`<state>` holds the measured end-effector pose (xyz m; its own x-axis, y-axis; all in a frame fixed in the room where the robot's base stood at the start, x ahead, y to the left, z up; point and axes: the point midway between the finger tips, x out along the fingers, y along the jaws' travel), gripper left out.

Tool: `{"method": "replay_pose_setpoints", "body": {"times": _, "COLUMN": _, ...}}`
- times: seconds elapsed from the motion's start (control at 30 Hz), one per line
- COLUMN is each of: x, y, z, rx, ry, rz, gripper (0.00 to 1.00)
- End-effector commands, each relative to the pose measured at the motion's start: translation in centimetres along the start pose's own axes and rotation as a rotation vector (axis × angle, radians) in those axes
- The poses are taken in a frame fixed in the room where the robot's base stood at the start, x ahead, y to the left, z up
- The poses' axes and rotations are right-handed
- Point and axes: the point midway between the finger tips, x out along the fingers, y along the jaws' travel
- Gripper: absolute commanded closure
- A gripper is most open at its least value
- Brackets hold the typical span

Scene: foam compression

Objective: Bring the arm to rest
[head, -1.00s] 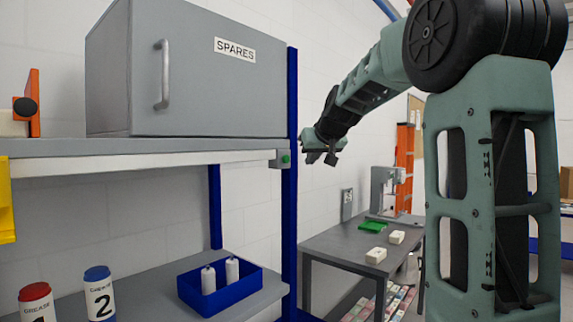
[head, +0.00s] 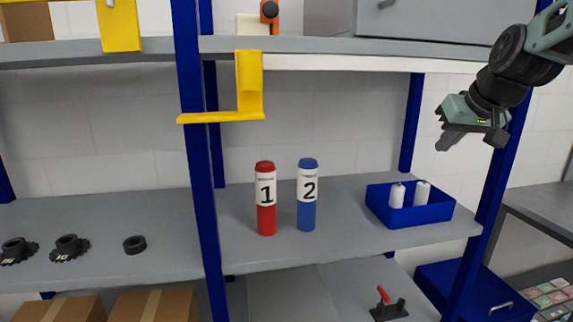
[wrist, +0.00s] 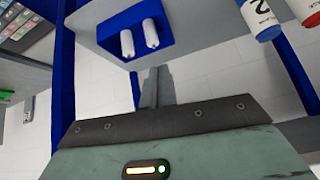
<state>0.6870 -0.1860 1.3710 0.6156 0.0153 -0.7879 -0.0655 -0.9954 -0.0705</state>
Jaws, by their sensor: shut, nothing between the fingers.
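My gripper (head: 446,140) is at the upper right of the head view, in front of the blue rack post and above the blue bin. In the wrist view my gripper (wrist: 157,88) shows its fingers together with nothing between them. It touches nothing that I can see. My arm comes in from the upper right corner of the head view.
A blue bin (head: 410,213) with two white bottles stands on the shelf (head: 345,238). A red tube (head: 265,200) and a blue tube (head: 307,195) stand left of it. A yellow bracket (head: 248,85) hangs above. A table (head: 545,205) is at right.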

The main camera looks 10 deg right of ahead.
Motion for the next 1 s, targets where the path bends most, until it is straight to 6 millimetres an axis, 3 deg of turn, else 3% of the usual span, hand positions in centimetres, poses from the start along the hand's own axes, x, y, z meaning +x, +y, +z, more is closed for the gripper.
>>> {"method": "replay_pose_setpoints", "body": {"times": 0.03, "x": 1.3, "y": -3.2, "z": 2.4, "rx": -0.043, "ry": -0.047, "rz": -0.041, "gripper": 1.00}}
{"method": "replay_pose_setpoints", "body": {"times": 0.2, "x": 3.3, "y": -12.1, "z": 10.9, "rx": -0.185, "ry": -0.208, "rz": -0.145, "gripper": 1.00}}
{"method": "replay_pose_setpoints", "body": {"times": 0.27, "x": 3.5, "y": -14.8, "z": 14.4, "rx": -0.245, "ry": -0.266, "rz": -0.175, "gripper": 1.00}}
{"method": "replay_pose_setpoints", "body": {"times": 0.4, "x": 3.2, "y": -19.4, "z": 23.4, "rx": -0.397, "ry": -0.407, "rz": -0.224, "gripper": 1.00}}
{"method": "replay_pose_setpoints", "body": {"times": 0.5, "x": 2.4, "y": -21.2, "z": 29.6, "rx": -0.508, "ry": -0.497, "rz": -0.241, "gripper": 1.00}}
{"method": "replay_pose_setpoints", "body": {"times": 0.6, "x": 1.5, "y": -21.6, "z": 34.7, "rx": -0.607, "ry": -0.568, "rz": -0.242, "gripper": 1.00}}
{"method": "replay_pose_setpoints", "body": {"times": 0.7, "x": 0.8, "y": -21.5, "z": 37.9, "rx": -0.676, "ry": -0.613, "rz": -0.237, "gripper": 1.00}}
{"method": "replay_pose_setpoints", "body": {"times": 0.83, "x": 0.3, "y": -21.2, "z": 39.8, "rx": -0.719, "ry": -0.639, "rz": -0.232, "gripper": 1.00}}
{"method": "replay_pose_setpoints", "body": {"times": 1.0, "x": 0.2, "y": -21.1, "z": 39.9, "rx": -0.721, "ry": -0.642, "rz": -0.230, "gripper": 1.00}}
